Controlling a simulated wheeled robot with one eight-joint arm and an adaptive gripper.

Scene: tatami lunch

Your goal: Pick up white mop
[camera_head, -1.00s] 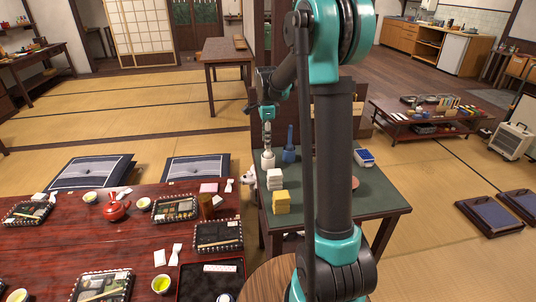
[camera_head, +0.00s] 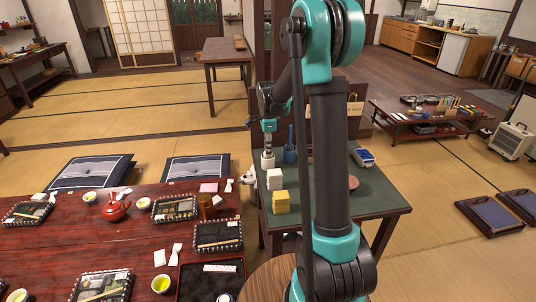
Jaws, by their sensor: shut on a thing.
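The white mop (camera_head: 268,160) stands upright near the back left of the green-topped table (camera_head: 340,203), its lower part showing as a short white cylinder. My gripper (camera_head: 268,150) points down right over it and is shut on its upper end. The fingers are small in the picture and the handle is mostly hidden by them. A similar blue mop (camera_head: 289,152) stands upright just to the right, close to my gripper.
White blocks (camera_head: 275,179) and yellow blocks (camera_head: 281,202) are stacked in front of the mop. A blue-and-white box (camera_head: 363,157) lies to the right. A paper bag (camera_head: 351,109) stands behind. The red lunch table (camera_head: 140,240) with trays is at the left.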

